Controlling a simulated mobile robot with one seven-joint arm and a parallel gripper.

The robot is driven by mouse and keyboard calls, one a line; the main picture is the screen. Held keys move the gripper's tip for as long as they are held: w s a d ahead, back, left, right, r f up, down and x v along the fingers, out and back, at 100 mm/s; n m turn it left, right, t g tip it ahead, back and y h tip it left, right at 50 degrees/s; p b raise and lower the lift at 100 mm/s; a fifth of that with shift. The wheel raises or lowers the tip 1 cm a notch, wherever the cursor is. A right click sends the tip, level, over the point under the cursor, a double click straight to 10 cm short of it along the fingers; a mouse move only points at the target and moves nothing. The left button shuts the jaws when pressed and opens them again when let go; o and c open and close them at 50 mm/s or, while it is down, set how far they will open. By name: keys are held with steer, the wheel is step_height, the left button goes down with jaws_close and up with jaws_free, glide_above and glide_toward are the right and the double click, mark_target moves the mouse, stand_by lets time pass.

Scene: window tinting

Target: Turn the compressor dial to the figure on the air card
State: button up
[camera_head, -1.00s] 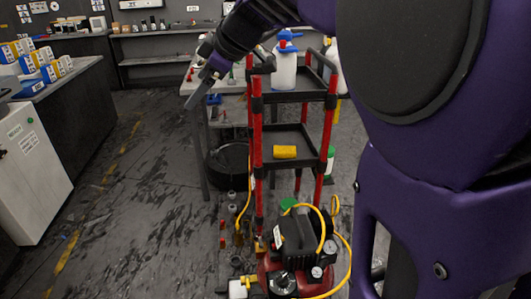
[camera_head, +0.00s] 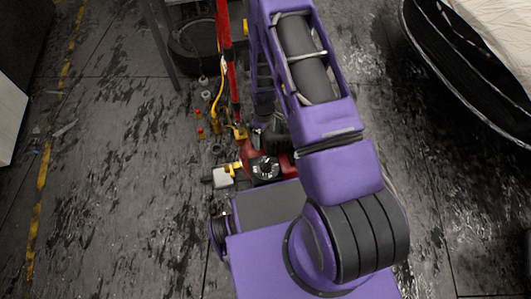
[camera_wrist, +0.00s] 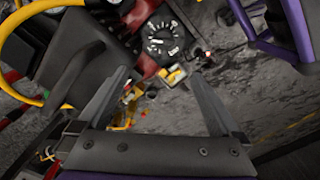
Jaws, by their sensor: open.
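The compressor dial (camera_wrist: 160,42) is a round black disc with white marks, near the top middle of the wrist view. It sits on the red compressor (camera_head: 284,164); in the head view the dial (camera_head: 265,168) shows just left of my arm. The figures are too small to read surely. My gripper (camera_wrist: 157,76) is open and empty, with the dial beyond its fingertips and apart from them. In the head view my arm hides my gripper and much of the compressor. I cannot make out the air card in either current view.
A yellow hose (camera_wrist: 22,96) curves beside the compressor's black housing (camera_wrist: 82,62) at the left of the wrist view. A red cart post (camera_head: 225,45) rises behind. The floor at left is clear.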

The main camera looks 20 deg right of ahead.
mark_target(265, 162)
steer(key=f+b, duration=0.1)
steer(key=f, duration=0.5)
steer(key=f+b, duration=0.1)
steer(key=f, duration=0.5)
steer(key=f+b, duration=0.1)
steer(key=f, duration=0.5)
steer(key=shift+s+f, duration=0.15)
steer(key=shift+s, duration=0.1)
steer(key=c, duration=1.4)
steer(key=shift+m, duration=0.4)
steer(key=m, duration=0.5)
steer(key=shift+m, duration=0.3)
steer(key=m, duration=0.5)
steer(key=shift+d, duration=0.1)
steer(key=shift+m, duration=0.4)
